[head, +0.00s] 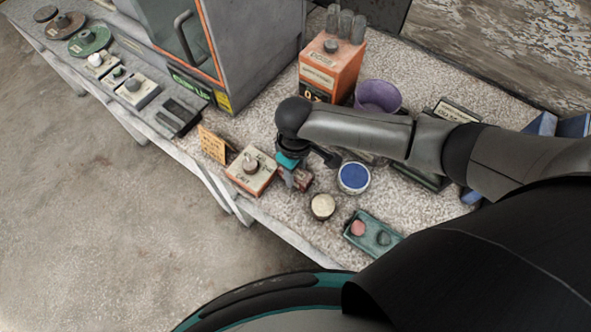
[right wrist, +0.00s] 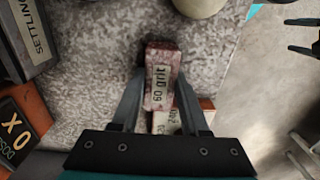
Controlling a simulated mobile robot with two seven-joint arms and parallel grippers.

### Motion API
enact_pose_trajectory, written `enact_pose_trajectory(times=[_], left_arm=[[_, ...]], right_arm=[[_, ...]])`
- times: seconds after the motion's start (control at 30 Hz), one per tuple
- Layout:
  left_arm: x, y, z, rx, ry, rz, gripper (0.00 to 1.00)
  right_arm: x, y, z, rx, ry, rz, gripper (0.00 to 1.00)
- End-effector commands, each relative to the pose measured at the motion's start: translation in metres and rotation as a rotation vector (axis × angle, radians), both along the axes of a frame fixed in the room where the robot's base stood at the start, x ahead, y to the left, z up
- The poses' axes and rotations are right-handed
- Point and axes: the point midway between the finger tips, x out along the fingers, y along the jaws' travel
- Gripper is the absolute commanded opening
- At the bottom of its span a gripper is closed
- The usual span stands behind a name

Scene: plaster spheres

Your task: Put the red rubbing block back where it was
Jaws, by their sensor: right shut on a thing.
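The red rubbing block (right wrist: 159,78), labelled "60 grit", is between the fingers of my right gripper (right wrist: 158,108) in the right wrist view. The fingers are shut on its sides. In the head view my right gripper (head: 290,179) points down over the bench, just right of an orange and white box with a knob (head: 251,171). The red block (head: 303,180) shows only partly there. My left gripper is not in the head view.
A blue-topped round tin (head: 354,177), a cream round pot (head: 322,206) and a green tray (head: 359,246) stand nearby. The bench's front edge is close.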

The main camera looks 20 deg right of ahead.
Motion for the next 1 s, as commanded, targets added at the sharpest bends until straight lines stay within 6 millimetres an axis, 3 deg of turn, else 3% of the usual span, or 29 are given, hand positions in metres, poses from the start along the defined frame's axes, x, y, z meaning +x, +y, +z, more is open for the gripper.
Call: enact_pose_trajectory(times=[0.23,0.27,0.5,0.83,1.0], left_arm=[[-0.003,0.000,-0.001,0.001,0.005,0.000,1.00],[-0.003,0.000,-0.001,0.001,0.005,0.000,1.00],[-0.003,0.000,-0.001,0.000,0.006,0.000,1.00],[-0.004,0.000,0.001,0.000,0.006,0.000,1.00],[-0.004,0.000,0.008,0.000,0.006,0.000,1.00]], right_arm=[[0.000,0.001,-0.003,0.001,0.000,0.000,0.00],[0.000,0.000,-0.003,0.000,0.000,0.000,0.48],[0.000,0.000,-0.002,0.000,0.000,0.000,0.74],[0.000,0.000,0.002,0.000,0.000,0.000,0.74],[0.001,0.001,0.029,0.002,-0.001,0.000,0.74]])
